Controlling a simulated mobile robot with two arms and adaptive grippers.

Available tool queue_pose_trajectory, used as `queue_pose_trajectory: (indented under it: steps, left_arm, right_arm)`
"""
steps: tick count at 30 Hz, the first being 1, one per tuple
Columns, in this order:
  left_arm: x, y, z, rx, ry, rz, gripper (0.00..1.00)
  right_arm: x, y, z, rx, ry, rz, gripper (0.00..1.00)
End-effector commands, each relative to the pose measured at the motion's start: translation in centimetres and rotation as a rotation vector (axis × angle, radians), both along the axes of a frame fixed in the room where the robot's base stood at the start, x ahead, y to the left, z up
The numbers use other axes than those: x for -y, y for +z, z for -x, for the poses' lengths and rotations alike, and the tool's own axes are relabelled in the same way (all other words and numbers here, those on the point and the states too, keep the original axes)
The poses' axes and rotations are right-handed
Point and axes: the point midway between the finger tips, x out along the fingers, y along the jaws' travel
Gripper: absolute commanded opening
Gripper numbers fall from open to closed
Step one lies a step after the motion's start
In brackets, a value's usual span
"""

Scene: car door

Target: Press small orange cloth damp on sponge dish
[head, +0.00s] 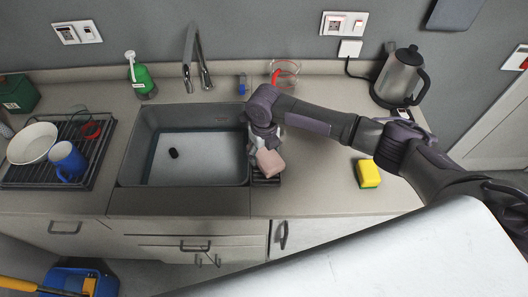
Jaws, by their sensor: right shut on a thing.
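My right gripper (258,148) is shut on a small, pale pinkish-orange cloth (270,162), just right of the sink. The cloth looks like a folded block and hangs tilted below the fingers. A dark sponge dish (266,182) lies on the counter under the cloth, at the sink's right edge. The cloth and gripper cover most of the dish. I cannot tell whether the cloth touches it. My left gripper is not in view.
The sink (190,160) with a small black object (174,153) in it is to the left. A yellow sponge (368,174) and a kettle (402,75) stand to the right. A glass measuring cup (286,72) is behind my arm. The counter between dish and sponge is clear.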

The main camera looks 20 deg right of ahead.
Motion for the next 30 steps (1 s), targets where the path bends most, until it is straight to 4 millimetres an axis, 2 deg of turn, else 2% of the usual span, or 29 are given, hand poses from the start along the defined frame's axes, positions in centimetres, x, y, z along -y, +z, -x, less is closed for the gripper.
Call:
queue_pose_trajectory:
  steps: [16,30]
  left_arm:
    - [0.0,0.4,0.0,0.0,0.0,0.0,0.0]
    - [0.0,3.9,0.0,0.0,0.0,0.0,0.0]
  right_arm:
    - [-0.1,-0.1,0.1,-0.005,-0.001,0.004,0.42]
    - [-0.1,4.0,0.0,-0.001,-0.001,0.001,0.42]
